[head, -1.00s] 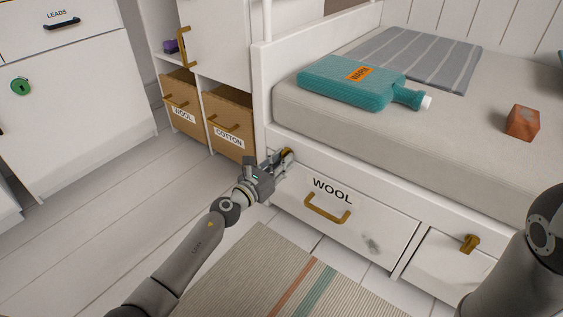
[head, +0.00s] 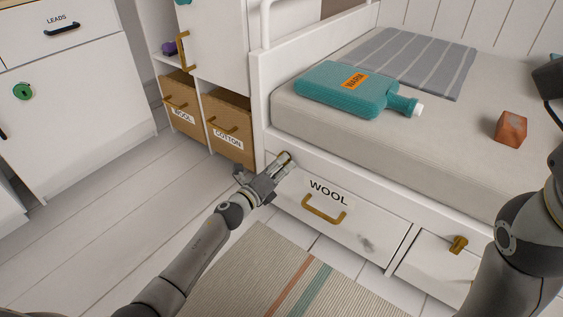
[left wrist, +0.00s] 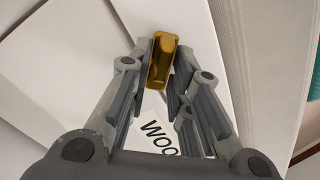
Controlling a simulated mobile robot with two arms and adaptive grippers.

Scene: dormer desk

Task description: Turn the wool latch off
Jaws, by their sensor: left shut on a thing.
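The wool latch is a small brass turn-piece (left wrist: 162,60) at the upper left corner of the white drawer front labelled WOOL (head: 345,222). In the left wrist view it stands between my left gripper's fingers (left wrist: 158,84), which are closed on its sides. In the head view my left gripper (head: 282,163) reaches that corner from the lower left and hides most of the latch, so its exact angle there is hard to tell. My right arm shows at the right edge of the head view, but I cannot make out its gripper.
The drawer has a brass handle (head: 323,209). Another brass latch (head: 458,244) is on the drawer to the right. A teal WARM bottle (head: 350,88) and a reddish block (head: 511,128) lie on the mattress above. A striped rug (head: 270,275) lies on the floor in front.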

